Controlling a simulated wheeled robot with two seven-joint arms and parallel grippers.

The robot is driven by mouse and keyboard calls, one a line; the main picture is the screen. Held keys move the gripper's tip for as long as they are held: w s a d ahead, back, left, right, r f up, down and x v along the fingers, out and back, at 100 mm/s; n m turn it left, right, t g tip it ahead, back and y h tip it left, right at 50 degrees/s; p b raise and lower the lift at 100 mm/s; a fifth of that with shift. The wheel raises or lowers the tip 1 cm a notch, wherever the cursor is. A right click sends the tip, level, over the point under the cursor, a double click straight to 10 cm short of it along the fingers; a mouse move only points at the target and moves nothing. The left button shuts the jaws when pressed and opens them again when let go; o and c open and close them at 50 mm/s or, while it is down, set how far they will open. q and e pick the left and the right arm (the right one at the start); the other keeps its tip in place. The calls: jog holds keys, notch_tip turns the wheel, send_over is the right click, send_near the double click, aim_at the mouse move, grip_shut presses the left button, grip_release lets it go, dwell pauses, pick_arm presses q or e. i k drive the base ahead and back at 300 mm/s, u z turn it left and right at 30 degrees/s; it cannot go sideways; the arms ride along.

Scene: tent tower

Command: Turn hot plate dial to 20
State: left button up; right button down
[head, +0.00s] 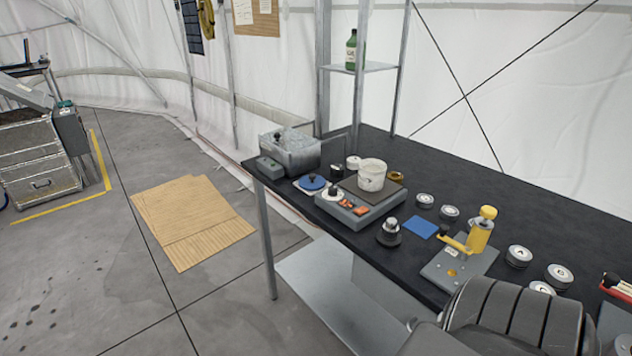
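The hot plate (352,218) is a grey box on the black table, with a dark top plate. A white pot (371,177) stands on that top. A black knob on a white disc, which looks like the dial (333,191), sits at the left of its front part, beside orange switches (353,206). The dial's markings and setting are too small to read. Neither gripper is in view. A dark grey ribbed part at the lower right looks like my own arm, and nothing touches the hot plate.
A metal box (290,154) stands left of the hot plate, with a blue disc (311,183) between. A knobbed black base (389,236), a blue square (419,228), a yellow-handled press (458,262) and several tins lie to the right.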

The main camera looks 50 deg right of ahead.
aim_at(333, 191)
jog(key=z, duration=0.05)
jog(key=i, duration=3.05)
jog(key=z, duration=4.1)
